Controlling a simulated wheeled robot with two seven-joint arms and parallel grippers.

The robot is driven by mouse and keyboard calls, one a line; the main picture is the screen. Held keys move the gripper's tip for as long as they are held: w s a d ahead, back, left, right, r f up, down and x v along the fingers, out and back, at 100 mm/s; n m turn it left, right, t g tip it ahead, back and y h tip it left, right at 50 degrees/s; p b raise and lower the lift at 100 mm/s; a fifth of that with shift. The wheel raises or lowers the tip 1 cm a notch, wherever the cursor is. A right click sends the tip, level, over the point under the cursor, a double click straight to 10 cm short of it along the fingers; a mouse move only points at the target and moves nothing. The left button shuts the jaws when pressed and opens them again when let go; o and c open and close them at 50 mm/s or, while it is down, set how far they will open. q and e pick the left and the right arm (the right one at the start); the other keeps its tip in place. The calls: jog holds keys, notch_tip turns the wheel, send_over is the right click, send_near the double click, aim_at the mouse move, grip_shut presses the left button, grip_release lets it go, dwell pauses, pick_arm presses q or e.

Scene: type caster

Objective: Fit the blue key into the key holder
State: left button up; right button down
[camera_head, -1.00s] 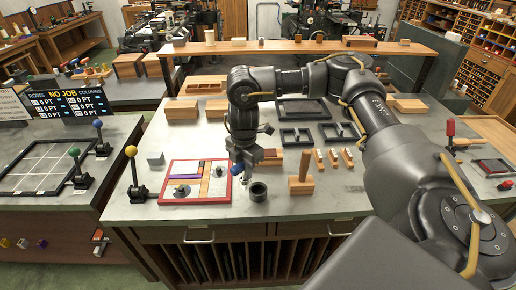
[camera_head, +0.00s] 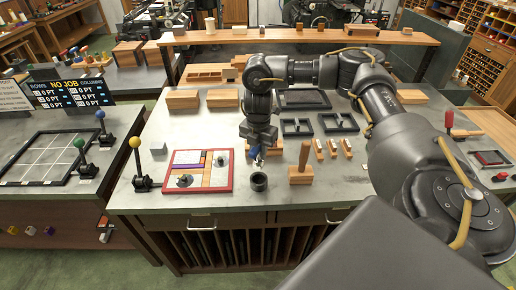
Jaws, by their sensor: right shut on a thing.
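My right gripper (camera_head: 259,146) comes down over the middle of the table. It is shut on the blue key (camera_head: 255,152), and only a small blue part shows below the jaws. The key hangs just behind and above a small dark round cup (camera_head: 259,182), which looks like the key holder. They appear apart, but the exact gap is hard to tell. My left gripper is not in view.
A red-rimmed frame (camera_head: 232,185) with coloured blocks and dark knobs lies left of the cup. A wooden block with an upright handle (camera_head: 301,175) stands close on the right. A yellow-knobbed lever (camera_head: 138,165) stands at left. Dark trays (camera_head: 297,128) lie behind.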

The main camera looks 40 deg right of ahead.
aim_at(259, 159)
jog(key=shift+f+b, duration=1.2)
jog(key=shift+f, duration=1.3)
jog(key=shift+p, duration=0.75)
jog(key=shift+f+b, duration=1.35)
jog(key=shift+f, duration=1)
jog(key=c, duration=1.1)
grip_release()
jog(key=shift+s, duration=0.1)
notch_tip(259, 159, up, 11)
jog(key=shift+f, duration=0.1)
